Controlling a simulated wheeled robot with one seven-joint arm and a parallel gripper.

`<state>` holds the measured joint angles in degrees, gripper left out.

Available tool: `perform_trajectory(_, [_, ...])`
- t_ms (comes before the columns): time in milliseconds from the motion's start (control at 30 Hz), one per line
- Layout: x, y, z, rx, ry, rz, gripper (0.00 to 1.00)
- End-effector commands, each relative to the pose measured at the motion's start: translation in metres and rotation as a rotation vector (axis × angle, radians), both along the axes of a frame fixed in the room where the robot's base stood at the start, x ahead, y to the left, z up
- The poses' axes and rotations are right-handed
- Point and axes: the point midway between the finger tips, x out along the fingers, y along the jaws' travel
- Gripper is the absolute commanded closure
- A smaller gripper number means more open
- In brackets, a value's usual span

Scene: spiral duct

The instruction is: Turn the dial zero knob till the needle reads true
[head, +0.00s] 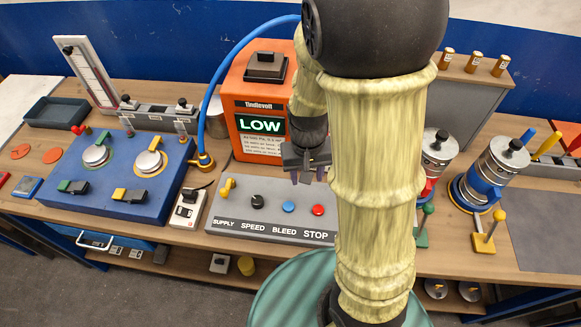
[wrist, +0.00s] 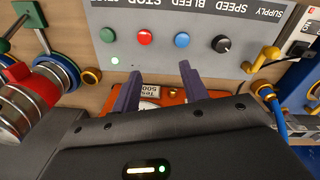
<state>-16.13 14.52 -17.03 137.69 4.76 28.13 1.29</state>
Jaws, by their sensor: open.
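My gripper (head: 307,177) is open and empty in front of the orange box (head: 262,100), above the grey control panel (head: 223,209). In the wrist view its two purple fingers (wrist: 160,72) stand apart near the panel. I cannot tell for sure which part is the dial zero knob. In the wrist view, a label and a round pale part show on the orange box (wrist: 175,96), partly hidden by my gripper.
The panel carries a yellow supply lever (head: 228,186), a black speed knob (head: 257,201), a blue button (head: 289,207) and a red button (head: 318,209). A blue hose (head: 212,95) rises beside the orange box. Silver cylinders (head: 490,172) stand right of my arm.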

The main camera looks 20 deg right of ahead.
Motion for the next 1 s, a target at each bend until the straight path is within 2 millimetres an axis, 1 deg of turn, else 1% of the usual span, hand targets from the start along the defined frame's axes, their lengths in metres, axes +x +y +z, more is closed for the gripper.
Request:
perform_trajectory(33, [0.006,0.002,-0.021,-0.028,0.045,-0.010,0.56])
perform_trajectory(200, [0.023,-0.001,-0.058,-0.142,0.145,-0.065,0.56])
perform_trajectory(300, [0.035,-0.001,-0.074,-0.231,0.175,-0.088,0.56])
perform_trajectory(433, [0.054,0.004,-0.086,-0.358,0.176,-0.111,0.56])
perform_trajectory(567, [0.076,0.017,-0.088,-0.493,0.133,-0.115,0.56])
perform_trajectory(667, [0.094,0.036,-0.083,-0.594,0.072,-0.110,0.56])
perform_trajectory(767, [0.108,0.065,-0.072,-0.686,-0.013,-0.093,0.56])
perform_trajectory(800, [0.113,0.077,-0.067,-0.717,-0.050,-0.085,0.56])
perform_trajectory(900, [0.119,0.107,-0.054,-0.774,-0.131,-0.063,0.56])
perform_trajectory(1000, [0.121,0.124,-0.045,-0.802,-0.179,-0.054,0.56])
